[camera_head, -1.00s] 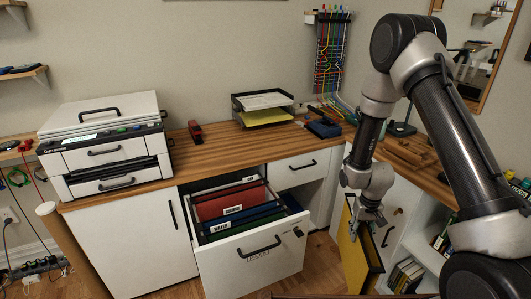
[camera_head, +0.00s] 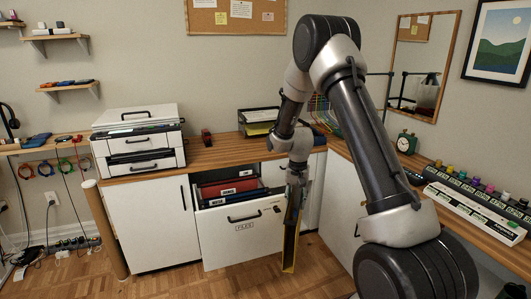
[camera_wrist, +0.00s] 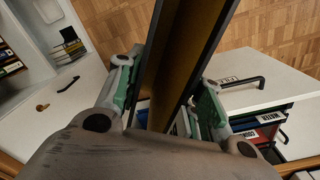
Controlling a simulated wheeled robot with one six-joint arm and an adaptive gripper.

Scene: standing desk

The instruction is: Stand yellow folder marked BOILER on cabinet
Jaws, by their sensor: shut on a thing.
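The yellow folder (camera_head: 290,246) hangs edge-on from my gripper (camera_head: 298,172), in front of the right side of the open file drawer. Its marking cannot be read in either view. In the wrist view, my gripper (camera_wrist: 166,92) is shut on the folder (camera_wrist: 184,60), which stands between the two green-padded fingers and runs up out of the frame. The white cabinet (camera_head: 240,238) with the open drawer, labelled FILES, stands under the wooden desk top. Red and dark folders with white labels show in the drawer (camera_head: 232,188).
A printer (camera_head: 138,150) stands on the desk top (camera_head: 210,156) at left, with a red stapler (camera_head: 206,138) and a paper tray (camera_head: 258,122) beyond. A green clock (camera_head: 406,142) and a row of colored bottles are at right. Wood floor (camera_head: 190,276) is open in front.

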